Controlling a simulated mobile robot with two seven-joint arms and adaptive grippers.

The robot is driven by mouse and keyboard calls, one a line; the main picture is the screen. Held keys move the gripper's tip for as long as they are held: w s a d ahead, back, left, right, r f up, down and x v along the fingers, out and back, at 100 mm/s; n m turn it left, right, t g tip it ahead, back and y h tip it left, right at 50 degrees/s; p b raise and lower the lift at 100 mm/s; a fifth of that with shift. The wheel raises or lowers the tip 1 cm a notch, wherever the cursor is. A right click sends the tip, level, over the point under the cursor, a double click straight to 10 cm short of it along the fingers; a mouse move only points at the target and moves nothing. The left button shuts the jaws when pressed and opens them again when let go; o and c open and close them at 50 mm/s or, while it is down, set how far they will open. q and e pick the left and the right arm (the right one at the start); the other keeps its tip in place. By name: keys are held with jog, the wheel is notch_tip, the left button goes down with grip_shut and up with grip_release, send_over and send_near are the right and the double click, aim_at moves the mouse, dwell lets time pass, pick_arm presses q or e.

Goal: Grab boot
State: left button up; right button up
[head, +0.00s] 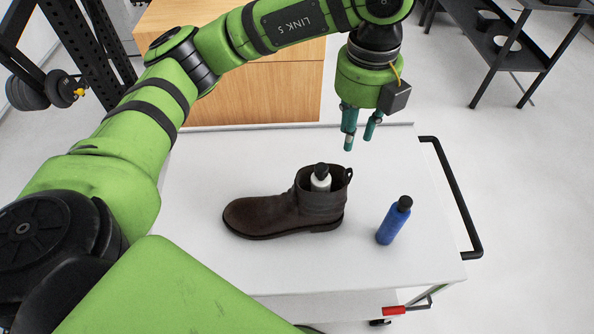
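A dark brown ankle boot (268,214) stands upright on the white cart top, its toe to the left and its shaft to the right. A white bottle (320,180) with a black cap stands at the boot's opening, its lower part hidden by the shaft. My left gripper (359,143) hangs above and behind the boot's shaft, slightly to its right. Its teal fingers point down and are apart, with nothing between them. It does not touch the boot. My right gripper is not in view.
A blue bottle (393,222) with a black cap stands on the white cart (215,160), right of the boot. The cart has a black handle (464,205) on its right. A wooden cabinet (265,95) stands behind, and a dark shelf (515,50) at the back right.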

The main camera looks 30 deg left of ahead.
pick_arm(q)
jog(key=b, duration=0.3)
send_near(343, 177)
jog(key=shift+w, duration=0.3)
jog(key=shift+s+d+f+b, duration=0.25)
jog(key=shift+s+f+b, duration=0.45)
jog(key=shift+f+b, duration=0.35)
jog(key=shift+w+f+p, duration=0.2)
jog(key=shift+f+p, duration=0.25)
jog(key=shift+f, duration=0.2)
jog(key=f+p, duration=0.1)
jog(key=f, duration=0.2)
jog(key=f+p, duration=0.1)
jog(key=f, duration=0.1)
jog(key=shift+w+a+f+p, duration=0.15)
jog(key=shift+a+p, duration=0.15)
jog(key=shift+p, duration=0.05)
jog(key=shift+w+f, duration=0.1)
jog(key=shift+f, duration=0.1)
jog(key=c, duration=0.6)
jog(key=shift+r, duration=0.1)
grip_shut()
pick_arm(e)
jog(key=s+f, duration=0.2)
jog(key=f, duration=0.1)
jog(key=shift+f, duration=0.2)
